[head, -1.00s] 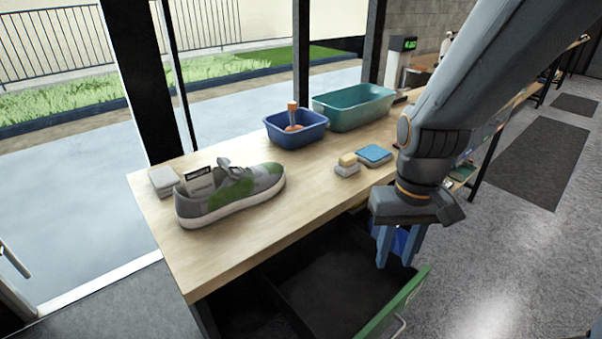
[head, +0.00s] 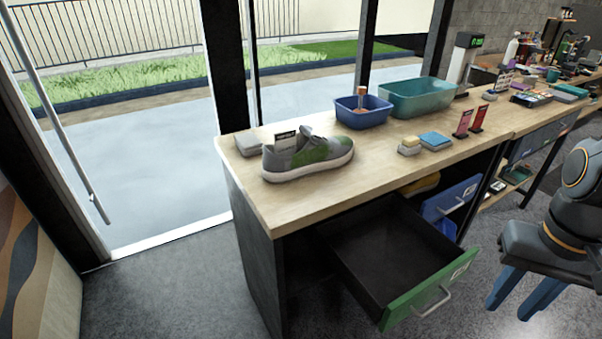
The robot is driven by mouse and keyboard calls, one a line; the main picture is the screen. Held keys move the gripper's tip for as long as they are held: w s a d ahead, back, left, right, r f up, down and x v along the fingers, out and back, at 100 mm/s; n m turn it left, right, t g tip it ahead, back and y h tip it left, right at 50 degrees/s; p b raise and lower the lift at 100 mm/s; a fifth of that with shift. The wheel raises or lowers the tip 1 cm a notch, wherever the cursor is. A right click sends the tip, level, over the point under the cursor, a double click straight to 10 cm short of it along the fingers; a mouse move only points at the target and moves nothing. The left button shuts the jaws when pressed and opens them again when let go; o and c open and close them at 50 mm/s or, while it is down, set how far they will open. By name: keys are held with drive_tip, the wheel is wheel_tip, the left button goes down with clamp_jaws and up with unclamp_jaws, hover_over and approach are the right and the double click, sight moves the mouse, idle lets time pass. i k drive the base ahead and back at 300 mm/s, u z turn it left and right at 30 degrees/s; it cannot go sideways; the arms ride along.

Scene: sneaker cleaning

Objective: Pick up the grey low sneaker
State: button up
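The grey low sneaker (head: 308,156) stands upright on its sole near the left end of the wooden bench, toe to the right. It has green patches on its side and toe, and a small dark-and-white card (head: 285,139) shows at its heel opening. My gripper (head: 515,302) is at the lower right, low in front of the bench and well away from the sneaker. Its two blue fingers point down and stand apart with nothing seen between them.
An open black drawer with a green front (head: 428,299) juts out below the bench top (head: 245,172). Grey cloths (head: 247,143) lie left of the sneaker. A blue basin (head: 364,112), a teal tub (head: 418,97), sponges (head: 410,146) and red cards (head: 463,123) stand to its right.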

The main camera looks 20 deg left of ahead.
sight(315, 153)
drive_tip(key=u, duration=0.05)
drive_tip(key=k, duration=0.15)
drive_tip(key=u, duration=1.35)
drive_tip(key=i, duration=0.5)
